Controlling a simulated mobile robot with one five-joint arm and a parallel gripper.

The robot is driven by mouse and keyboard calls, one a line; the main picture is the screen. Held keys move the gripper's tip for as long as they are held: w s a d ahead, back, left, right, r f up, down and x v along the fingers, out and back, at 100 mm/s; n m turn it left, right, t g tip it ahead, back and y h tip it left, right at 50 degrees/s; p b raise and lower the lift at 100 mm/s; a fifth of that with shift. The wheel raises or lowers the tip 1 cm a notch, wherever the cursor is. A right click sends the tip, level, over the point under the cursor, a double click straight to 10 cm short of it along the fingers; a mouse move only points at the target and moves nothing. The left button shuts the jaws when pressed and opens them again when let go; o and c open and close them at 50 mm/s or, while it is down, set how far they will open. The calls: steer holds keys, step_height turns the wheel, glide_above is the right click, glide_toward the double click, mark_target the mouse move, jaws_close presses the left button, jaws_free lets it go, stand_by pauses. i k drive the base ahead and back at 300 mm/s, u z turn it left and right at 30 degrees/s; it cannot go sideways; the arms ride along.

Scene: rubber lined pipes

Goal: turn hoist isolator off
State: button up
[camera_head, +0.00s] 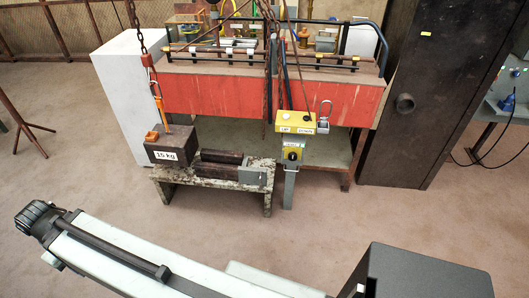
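I cannot tell which way the knob is set. Above it is a wider yellow box (296,122) with white labels and an open padlock-like shackle (324,115) beside it. My own pale arm crosses the bottom of the view, well in front of and apart from the isolator.
A 15 kg block (171,147) hangs on or rests under a hoist chain (147,60), on a low worn bench (263,190) left of the post. A large dark cabinet (430,100) stands at the right. The brown floor in front is clear.

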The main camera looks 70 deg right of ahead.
mark_target(292, 156)
steer(key=i, duration=0.9)
steer(key=z, duration=1.85)
